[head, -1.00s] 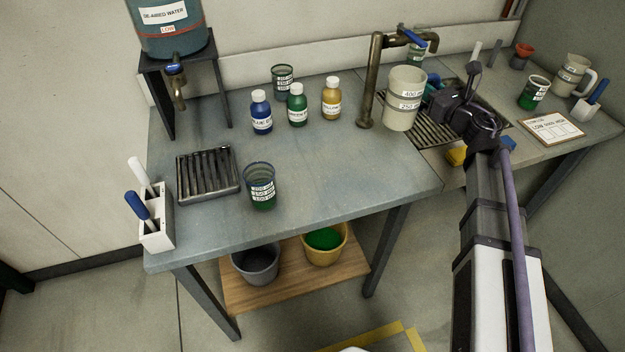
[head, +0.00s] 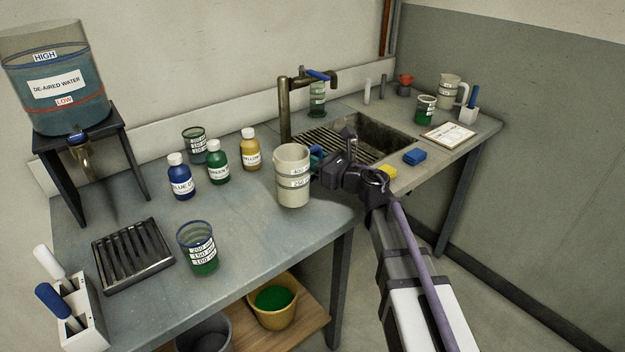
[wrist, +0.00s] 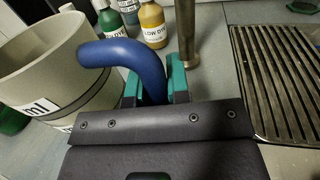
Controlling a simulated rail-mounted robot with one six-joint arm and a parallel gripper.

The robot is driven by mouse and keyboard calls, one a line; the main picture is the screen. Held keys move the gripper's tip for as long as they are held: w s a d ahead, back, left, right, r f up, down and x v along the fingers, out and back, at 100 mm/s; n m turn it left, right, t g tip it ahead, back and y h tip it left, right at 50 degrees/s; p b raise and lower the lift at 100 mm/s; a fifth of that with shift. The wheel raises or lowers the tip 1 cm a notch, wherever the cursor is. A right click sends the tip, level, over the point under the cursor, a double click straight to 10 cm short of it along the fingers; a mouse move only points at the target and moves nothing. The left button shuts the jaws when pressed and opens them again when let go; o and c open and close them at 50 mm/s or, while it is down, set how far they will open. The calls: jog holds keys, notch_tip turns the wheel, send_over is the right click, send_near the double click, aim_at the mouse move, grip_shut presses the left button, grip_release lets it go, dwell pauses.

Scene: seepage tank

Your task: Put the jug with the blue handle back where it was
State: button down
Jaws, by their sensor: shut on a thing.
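The jug (head: 293,180) is pale grey with volume labels and looks upright, over the front part of the bench near its right-hand section. Its blue handle (wrist: 128,55) shows in the wrist view, with the jug's pale wall (wrist: 50,75) to the left. My gripper (head: 318,163) is to the right of the jug and shut on the blue handle. Its teal fingers (wrist: 153,82) are either side of the handle's end. I cannot tell whether the jug's base touches the bench, and its handle is mostly hidden in the head view.
A tap (head: 284,110) stands behind the jug, beside the slatted drainer (head: 335,142) and sink. Blue (head: 181,180), green (head: 218,165) and yellow (head: 250,152) dye bottles stand to the left. A beaker (head: 198,248) and black rack (head: 132,252) are front left. Bench between is clear.

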notch_tip(320, 180, down, 4)
jog(key=shift+r+b, duration=0.25)
jog(key=shift+b, duration=0.8)
jog(key=shift+r, duration=0.3)
jog(key=shift+f, duration=0.25)
jog(key=c, duration=1.1)
grip_release()
jog(key=shift+r, duration=0.1)
